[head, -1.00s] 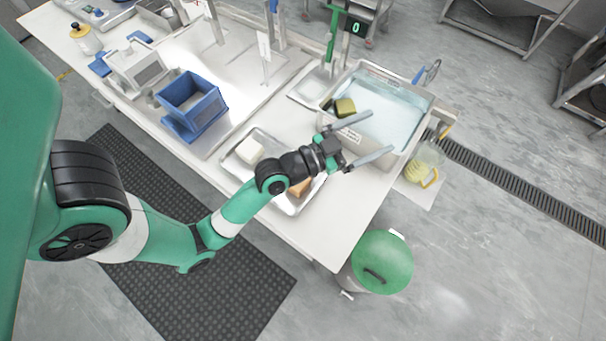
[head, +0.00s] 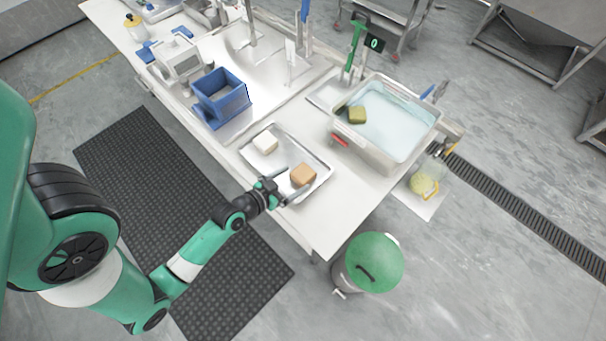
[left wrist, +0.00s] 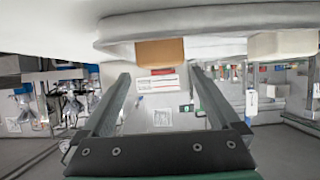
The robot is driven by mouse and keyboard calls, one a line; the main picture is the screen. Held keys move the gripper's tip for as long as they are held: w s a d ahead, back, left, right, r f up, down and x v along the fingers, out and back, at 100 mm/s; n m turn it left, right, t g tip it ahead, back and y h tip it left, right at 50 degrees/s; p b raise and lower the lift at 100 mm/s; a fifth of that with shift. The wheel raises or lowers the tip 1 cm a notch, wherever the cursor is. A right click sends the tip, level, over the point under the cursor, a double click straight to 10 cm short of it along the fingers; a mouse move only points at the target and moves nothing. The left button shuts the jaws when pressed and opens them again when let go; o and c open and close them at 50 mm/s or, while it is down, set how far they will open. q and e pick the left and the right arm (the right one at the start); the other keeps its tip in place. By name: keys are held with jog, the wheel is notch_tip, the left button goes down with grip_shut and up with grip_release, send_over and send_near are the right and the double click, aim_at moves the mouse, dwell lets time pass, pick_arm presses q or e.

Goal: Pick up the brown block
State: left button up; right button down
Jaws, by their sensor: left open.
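The brown block (head: 303,174) sits at the right end of a metal tray (head: 318,162) on the white table. My left gripper (head: 294,183) is open and empty at the tray's near edge, its fingers pointing toward the block. In the left wrist view, which looks upside down, the brown block (left wrist: 160,52) shows ahead of and between the two open fingers (left wrist: 160,76), on the tray's rim side. The block's far side is hidden there. My right gripper is not in view.
A white block (head: 265,143) lies on the tray's left part. A blue container (head: 221,97) stands to the left. A water-filled basin (head: 392,125) with a dark green-yellow block (head: 357,115) stands behind the tray. A green-lidded bin (head: 375,262) stands on the floor.

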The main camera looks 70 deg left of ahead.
aim_at(299, 176)
pick_arm(q)
jog(key=shift+w+a+f, duration=0.1)
jog(key=shift+w+f, duration=0.1)
jog(key=shift+w, duration=0.15)
jog(key=shift+w+a+f, duration=0.1)
jog(key=shift+w+f, duration=0.05)
jog(key=shift+f, duration=0.05)
jog(key=b+x, duration=0.1)
jog(key=x, duration=0.3)
jog(key=shift+f+b, duration=0.3)
jog(key=shift+b, duration=0.05)
jog(key=shift+w+a, duration=0.2)
jog(key=c, duration=1.3)
